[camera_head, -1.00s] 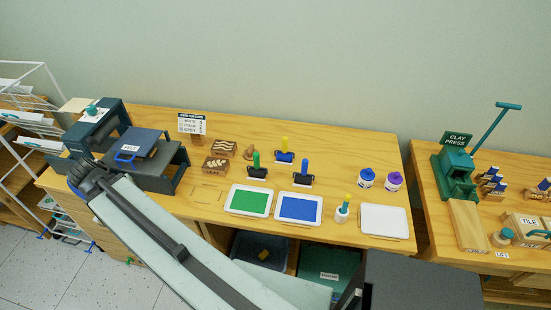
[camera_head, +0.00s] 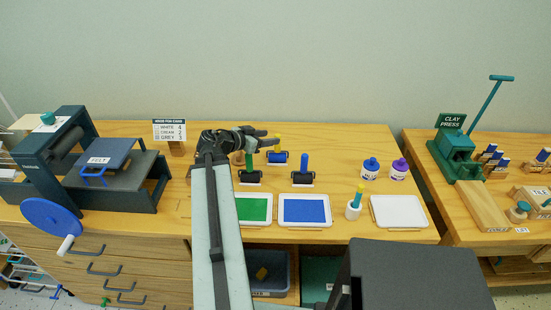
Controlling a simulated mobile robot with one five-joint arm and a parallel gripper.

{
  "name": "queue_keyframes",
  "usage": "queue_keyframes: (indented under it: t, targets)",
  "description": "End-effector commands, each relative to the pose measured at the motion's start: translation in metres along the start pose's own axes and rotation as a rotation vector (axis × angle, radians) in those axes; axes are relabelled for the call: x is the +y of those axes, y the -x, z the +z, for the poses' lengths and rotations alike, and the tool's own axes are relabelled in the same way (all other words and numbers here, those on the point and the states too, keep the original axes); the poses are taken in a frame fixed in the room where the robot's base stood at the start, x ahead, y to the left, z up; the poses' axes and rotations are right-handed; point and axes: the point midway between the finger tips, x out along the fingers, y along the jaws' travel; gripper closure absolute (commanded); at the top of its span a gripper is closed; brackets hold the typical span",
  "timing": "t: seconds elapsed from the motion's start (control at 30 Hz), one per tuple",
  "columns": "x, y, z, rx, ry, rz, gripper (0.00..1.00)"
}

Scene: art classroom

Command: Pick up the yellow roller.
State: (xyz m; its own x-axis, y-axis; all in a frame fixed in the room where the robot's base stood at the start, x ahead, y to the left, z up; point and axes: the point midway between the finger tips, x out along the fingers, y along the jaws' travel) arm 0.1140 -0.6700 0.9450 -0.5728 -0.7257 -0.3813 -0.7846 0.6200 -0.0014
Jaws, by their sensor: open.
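The yellow roller (camera_head: 277,157) stands at the back of the wooden table in the head view, its yellow handle upright above a dark blue roller body. My gripper (camera_head: 270,140) is open and reaches in from the left, its fingertips close to or overlapping the yellow handle in the picture. I cannot tell whether they touch it or whether the handle lies between them. A green-handled roller (camera_head: 249,176) and a blue-handled roller (camera_head: 303,178) stand nearer the front. My arm hides part of the table to the left of the rollers.
A green tray (camera_head: 269,222) and a blue tray (camera_head: 304,223) lie in front, with a white tray (camera_head: 398,226) to the right. A small bottle (camera_head: 354,208) stands between trays. Two paint jars (camera_head: 371,169) (camera_head: 399,170) stand right. A printing press (camera_head: 115,160) fills the left.

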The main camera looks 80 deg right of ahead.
Motion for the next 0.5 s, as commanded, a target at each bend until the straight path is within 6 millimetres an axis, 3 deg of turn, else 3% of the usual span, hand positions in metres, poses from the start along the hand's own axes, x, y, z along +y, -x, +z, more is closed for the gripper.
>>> queue_keyframes:
  t: [0.17,0.5]
  targets:
    - [-0.001,-0.008,0.001,-0.001,0.001,0.0,0.52]
    - [-0.002,-0.056,-0.001,-0.002,0.003,-0.002,0.52]
